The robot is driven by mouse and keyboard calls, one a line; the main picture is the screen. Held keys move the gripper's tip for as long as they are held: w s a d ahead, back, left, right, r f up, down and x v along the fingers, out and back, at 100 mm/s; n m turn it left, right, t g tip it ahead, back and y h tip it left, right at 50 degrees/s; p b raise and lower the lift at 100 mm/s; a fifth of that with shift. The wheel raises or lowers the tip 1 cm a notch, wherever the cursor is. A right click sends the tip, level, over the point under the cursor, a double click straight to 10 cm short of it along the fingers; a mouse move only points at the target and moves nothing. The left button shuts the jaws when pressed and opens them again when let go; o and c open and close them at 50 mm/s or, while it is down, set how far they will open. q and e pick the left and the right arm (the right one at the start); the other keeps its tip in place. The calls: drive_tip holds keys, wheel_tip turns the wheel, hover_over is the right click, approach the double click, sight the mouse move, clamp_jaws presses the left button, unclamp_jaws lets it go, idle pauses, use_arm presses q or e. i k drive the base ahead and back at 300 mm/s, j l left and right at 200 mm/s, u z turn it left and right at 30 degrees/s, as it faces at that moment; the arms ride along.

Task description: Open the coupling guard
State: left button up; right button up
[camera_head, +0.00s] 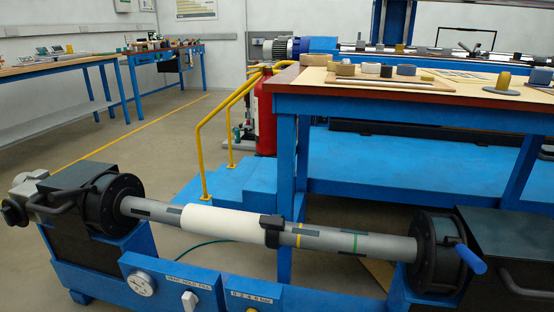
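No part labelled as the coupling guard shows. Two dark box-shaped covers could be it: one (82,177) at the left end of the winder, with a black bar handle (52,208) on its front, and a larger one (512,232) at the right end, with a black handle (522,288) low on its front. Both look shut, and the right one is cut off by the picture edge. Dark round flanges (115,205) and (437,254) hold a grey shaft (340,240) between them. Neither of my grippers is in view.
A white sleeve (222,223) and a black clamp (272,230) sit on the shaft. A blue handle (471,259) sticks out at the right flange. The front panel has a gauge (142,283). Behind are blue steps (215,180), yellow rails (215,135) and a workbench (330,98).

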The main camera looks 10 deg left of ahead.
sight(517, 247)
drive_tip(key=k+j, duration=0.15)
drive_tip(key=k, duration=0.85)
